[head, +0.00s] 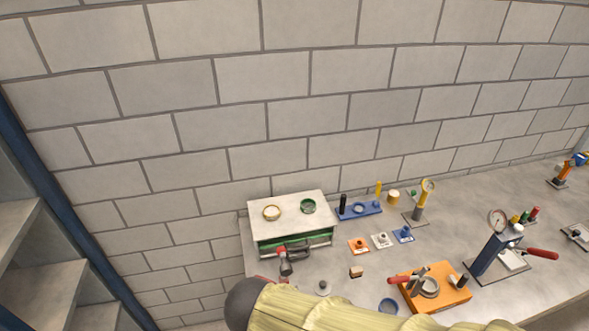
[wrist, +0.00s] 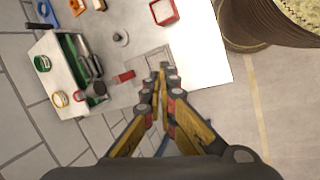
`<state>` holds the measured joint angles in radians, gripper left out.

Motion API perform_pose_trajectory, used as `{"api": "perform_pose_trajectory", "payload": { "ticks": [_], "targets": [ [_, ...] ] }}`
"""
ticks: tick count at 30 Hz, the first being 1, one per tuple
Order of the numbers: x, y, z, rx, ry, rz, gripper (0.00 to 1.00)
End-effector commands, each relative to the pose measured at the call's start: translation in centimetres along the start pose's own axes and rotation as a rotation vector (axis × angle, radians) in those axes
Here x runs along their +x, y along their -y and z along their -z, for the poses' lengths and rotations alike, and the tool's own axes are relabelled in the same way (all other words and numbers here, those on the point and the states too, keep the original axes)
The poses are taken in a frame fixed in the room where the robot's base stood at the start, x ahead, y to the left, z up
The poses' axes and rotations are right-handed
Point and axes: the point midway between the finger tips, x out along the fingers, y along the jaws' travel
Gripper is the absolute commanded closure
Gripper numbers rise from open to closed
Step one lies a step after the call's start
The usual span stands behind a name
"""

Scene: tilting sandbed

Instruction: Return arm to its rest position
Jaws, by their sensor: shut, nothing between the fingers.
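My gripper (wrist: 160,75) shows in the wrist view with its two yellow-and-black fingers together and nothing between them. Whether the fingers touch the worktop cannot be told.
The box holds a tan ring (head: 272,212) and a green ring (head: 308,206) on top. An orange block (head: 452,293), a blue rack (head: 360,211), a press (head: 493,250) and gauges stand on the worktop.

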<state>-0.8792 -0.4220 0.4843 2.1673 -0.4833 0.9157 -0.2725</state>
Motion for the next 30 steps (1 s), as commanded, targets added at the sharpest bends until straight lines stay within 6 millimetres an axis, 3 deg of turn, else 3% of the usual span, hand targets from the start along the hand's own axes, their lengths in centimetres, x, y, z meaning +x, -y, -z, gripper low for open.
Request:
{"api": "perform_pose_trajectory", "payload": {
  "ticks": [9,15,24,30],
  "targets": [
    [-0.1,0.9,-7.0,0.777,-0.132,0.163,1.0],
    [-0.3,0.8,-11.0,1.13,-0.224,0.185,1.0],
    [-0.4,-0.6,-17.6,1.426,-0.293,0.065,1.0],
    [0.1,-0.7,-19.4,1.489,-0.279,0.039,1.0]
  ]
}}
